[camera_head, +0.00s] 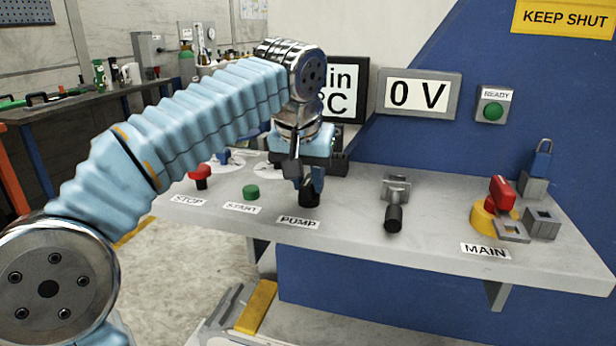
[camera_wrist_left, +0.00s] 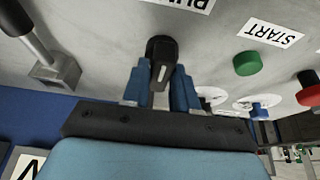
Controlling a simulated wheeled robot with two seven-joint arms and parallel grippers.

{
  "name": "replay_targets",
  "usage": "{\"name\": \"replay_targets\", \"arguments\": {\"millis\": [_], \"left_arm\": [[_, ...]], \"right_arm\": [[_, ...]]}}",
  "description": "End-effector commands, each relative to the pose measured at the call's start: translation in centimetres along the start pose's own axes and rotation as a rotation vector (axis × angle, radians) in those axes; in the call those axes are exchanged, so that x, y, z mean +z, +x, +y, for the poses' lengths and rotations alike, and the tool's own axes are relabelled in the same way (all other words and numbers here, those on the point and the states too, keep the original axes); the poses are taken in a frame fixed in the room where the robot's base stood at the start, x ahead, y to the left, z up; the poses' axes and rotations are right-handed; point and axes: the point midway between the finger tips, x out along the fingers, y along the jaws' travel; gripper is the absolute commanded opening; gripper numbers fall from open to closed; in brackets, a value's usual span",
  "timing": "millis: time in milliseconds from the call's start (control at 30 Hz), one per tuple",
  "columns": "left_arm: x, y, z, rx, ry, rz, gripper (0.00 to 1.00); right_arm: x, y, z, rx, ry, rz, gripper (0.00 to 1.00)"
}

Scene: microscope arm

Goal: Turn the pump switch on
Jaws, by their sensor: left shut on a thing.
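The pump switch (camera_head: 309,195) is a black knob on the grey panel, behind the PUMP label (camera_head: 299,221). My left gripper (camera_head: 308,180) comes down on it from above, its blue fingers shut on the knob. In the left wrist view, the knob (camera_wrist_left: 160,62) sits between the two blue fingertips (camera_wrist_left: 161,80), with a white mark along its top. My right gripper is in neither view.
A green START button (camera_head: 251,192) and red STOP button (camera_head: 201,174) stand left of the knob. A black-handled lever (camera_head: 394,215) is to the right, then the red MAIN switch (camera_head: 501,192) on yellow. A display (camera_head: 419,95) reads 0 V; the READY lamp (camera_head: 493,111) is green.

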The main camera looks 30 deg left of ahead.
Motion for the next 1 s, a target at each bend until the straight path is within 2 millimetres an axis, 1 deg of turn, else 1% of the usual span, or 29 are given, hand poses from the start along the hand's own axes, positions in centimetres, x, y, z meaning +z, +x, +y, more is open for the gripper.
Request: {"name": "replay_targets", "arguments": {"millis": [167, 367, 567, 1000], "left_arm": [[0.0, -0.02, -0.04, 0.007, 0.017, 0.0, 0.0], [0.0, -0.01, -0.11, 0.037, 0.09, -0.001, 0.0], [-0.04, 0.01, -0.21, 0.096, 0.23, 0.0, 0.0], [-0.17, 0.05, -0.45, 0.255, 0.613, 0.001, 0.0]], "right_arm": [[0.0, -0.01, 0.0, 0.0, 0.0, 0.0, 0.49], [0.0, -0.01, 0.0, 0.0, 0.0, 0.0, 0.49], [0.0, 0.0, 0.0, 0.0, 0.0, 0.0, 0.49], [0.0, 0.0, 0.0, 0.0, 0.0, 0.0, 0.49]]}}
